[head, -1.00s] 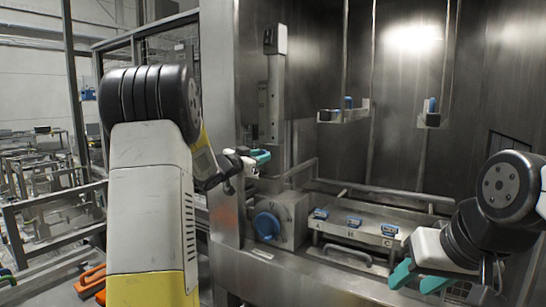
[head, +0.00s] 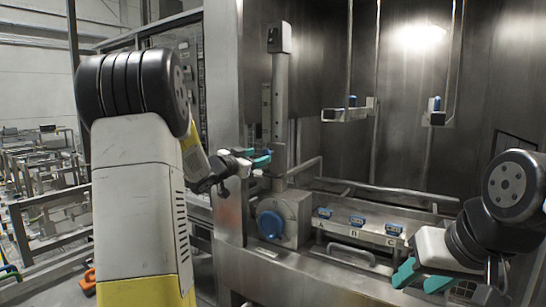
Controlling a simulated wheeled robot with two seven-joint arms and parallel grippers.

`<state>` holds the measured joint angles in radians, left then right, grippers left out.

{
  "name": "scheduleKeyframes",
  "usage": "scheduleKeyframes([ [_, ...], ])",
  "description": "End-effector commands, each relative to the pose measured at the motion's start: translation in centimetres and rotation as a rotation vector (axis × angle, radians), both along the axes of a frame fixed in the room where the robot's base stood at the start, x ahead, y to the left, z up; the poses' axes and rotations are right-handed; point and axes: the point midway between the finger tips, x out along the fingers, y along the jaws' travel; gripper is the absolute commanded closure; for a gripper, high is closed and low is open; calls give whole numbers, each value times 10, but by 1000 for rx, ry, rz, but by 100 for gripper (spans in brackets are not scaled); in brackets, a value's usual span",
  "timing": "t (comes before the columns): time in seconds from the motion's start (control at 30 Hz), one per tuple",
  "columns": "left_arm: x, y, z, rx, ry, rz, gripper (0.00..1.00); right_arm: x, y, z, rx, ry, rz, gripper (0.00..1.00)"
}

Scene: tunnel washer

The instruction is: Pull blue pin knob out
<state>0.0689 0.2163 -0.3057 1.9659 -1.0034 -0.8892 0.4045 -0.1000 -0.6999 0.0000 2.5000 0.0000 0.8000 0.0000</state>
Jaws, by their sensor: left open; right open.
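A round blue knob (head: 270,224) sits on the front of a grey metal box at the left end of the washer's opening. I cannot tell for certain which of these is the pin knob. My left gripper (head: 262,157), with teal fingertips, is open, above the round knob and in front of the upright metal post, apart from the knob. My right gripper (head: 421,280) is open and empty at the lower right, in front of the panel.
A metal bar handle (head: 350,255) is below the lettered panel. Metal rails run behind it. Two hanging brackets, one of them a left bracket (head: 345,114), carry small blue parts. A metal post (head: 278,100) rises above the box. Frames and racks stand at the far left.

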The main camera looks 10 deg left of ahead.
Motion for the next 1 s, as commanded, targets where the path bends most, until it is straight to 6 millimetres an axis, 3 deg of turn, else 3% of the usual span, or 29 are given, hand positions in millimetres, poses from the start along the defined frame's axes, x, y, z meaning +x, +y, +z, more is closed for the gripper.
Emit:
scheduleKeyframes([
  [0.1,-21,9,1,-1,0,3,48,0,0,0,0,0,0,59],
  [0.3,-42,16,0,-1,1,2,48,0,0,0,0,0,0,59],
  [0.73,-47,18,2,-1,3,15,48,0,0,0,0,0,0,59],
  [0.87,-56,24,14,-11,35,115,48,0,0,0,0,0,0,59],
  [1.0,-90,30,19,-50,158,291,48,0,0,0,0,0,0,59],
])
